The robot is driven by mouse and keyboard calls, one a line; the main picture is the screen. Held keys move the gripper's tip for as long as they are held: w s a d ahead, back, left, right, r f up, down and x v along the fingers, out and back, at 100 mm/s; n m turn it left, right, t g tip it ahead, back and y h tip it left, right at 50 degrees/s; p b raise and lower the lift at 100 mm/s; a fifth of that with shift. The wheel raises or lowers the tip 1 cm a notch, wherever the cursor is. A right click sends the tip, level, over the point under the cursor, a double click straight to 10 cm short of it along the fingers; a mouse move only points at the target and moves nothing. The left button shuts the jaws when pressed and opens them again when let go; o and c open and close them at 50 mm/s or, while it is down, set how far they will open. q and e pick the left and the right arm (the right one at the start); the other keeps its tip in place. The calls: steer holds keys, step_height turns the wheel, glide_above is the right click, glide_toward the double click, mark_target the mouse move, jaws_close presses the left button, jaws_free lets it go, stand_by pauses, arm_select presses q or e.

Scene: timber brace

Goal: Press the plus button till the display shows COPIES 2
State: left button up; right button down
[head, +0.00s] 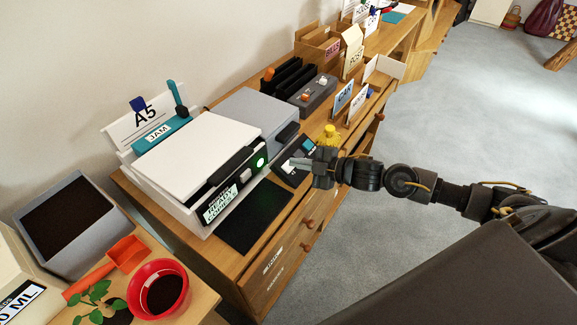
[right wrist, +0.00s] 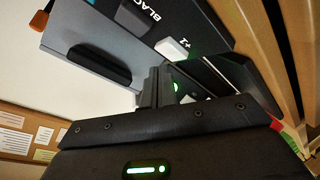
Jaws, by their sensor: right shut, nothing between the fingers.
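The printer (head: 205,150) is a white and grey copier on the wooden desk. Its front display (head: 221,204) reads READY and COPIES; the number is too small to read surely. A dark control panel (head: 306,146) stands at its right end, partly hidden by my right gripper (head: 291,163). In the right wrist view the panel shows the word BLACK and a white button (right wrist: 171,47) with a plus-like mark beside it. My right gripper (right wrist: 160,84) is shut and empty, its tips close to that button; I cannot tell whether they touch. My left gripper is out of view.
A dark mat (head: 254,216) lies in front of the printer. A grey box with knobs (head: 312,95) and card holders (head: 350,100) stand farther along the desk. A red pot (head: 158,288) and orange scoop (head: 120,257) are at lower left.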

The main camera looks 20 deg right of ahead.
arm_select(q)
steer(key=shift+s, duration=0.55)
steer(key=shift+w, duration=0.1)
arm_select(e)
steer(key=shift+f, duration=0.1)
steer(key=shift+w+a+f, duration=0.1)
steer(key=shift+w+f, duration=0.15)
steer(key=shift+f, duration=0.05)
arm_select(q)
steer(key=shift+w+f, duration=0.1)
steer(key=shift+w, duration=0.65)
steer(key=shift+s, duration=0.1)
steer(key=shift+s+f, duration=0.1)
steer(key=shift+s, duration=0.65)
arm_select(e)
steer(key=shift+f, duration=0.15)
